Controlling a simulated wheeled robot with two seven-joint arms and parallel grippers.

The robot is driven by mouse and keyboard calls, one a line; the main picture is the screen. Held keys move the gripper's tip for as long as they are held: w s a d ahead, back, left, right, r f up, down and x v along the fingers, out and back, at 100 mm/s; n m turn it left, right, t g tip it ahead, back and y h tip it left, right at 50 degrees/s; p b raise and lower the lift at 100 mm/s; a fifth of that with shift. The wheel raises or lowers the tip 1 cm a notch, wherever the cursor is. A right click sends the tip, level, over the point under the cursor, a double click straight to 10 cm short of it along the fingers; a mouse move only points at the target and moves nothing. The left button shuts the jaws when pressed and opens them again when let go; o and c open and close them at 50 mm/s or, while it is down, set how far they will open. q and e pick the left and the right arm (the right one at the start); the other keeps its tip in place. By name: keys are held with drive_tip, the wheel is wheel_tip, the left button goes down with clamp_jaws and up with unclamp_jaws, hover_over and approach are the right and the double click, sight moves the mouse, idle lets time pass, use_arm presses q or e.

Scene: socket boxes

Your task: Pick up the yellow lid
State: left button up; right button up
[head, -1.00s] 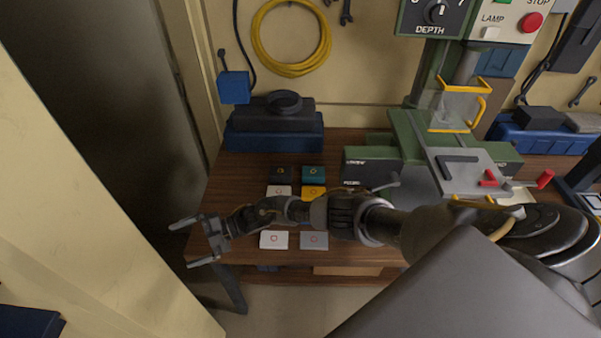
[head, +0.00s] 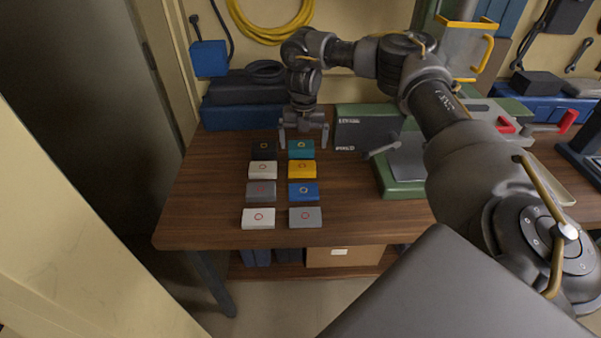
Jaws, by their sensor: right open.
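The yellow lid (head: 302,169) lies on the wooden table in the right column of a two-column group of small box lids, second from the back. A teal lid (head: 301,149) is just behind it, a blue lid (head: 303,191) just in front, and a white lid (head: 263,170) to its left. My right gripper (head: 304,143) points down with its fingers apart, empty, above or around the teal lid, behind the yellow one. I cannot tell its exact height. My left gripper is not in view.
A black lid (head: 264,150), a dark grey lid (head: 261,190), a white front lid (head: 258,218) and a grey lid (head: 305,217) fill the group. A green drill press base (head: 398,175) stands at the right. The wooden table (head: 205,190) is clear at the left.

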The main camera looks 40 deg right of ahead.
hover_over(302, 168)
wheel_tip(302, 168, down, 6)
drive_tip(key=shift+d+r+b, duration=0.1)
drive_tip(key=shift+r+b, duration=0.15)
drive_tip(key=shift+b, duration=0.2)
drive_tip(key=shift+f+p, duration=0.7)
drive_tip(key=shift+f, duration=1.9)
drive_tip(key=c, duration=0.9)
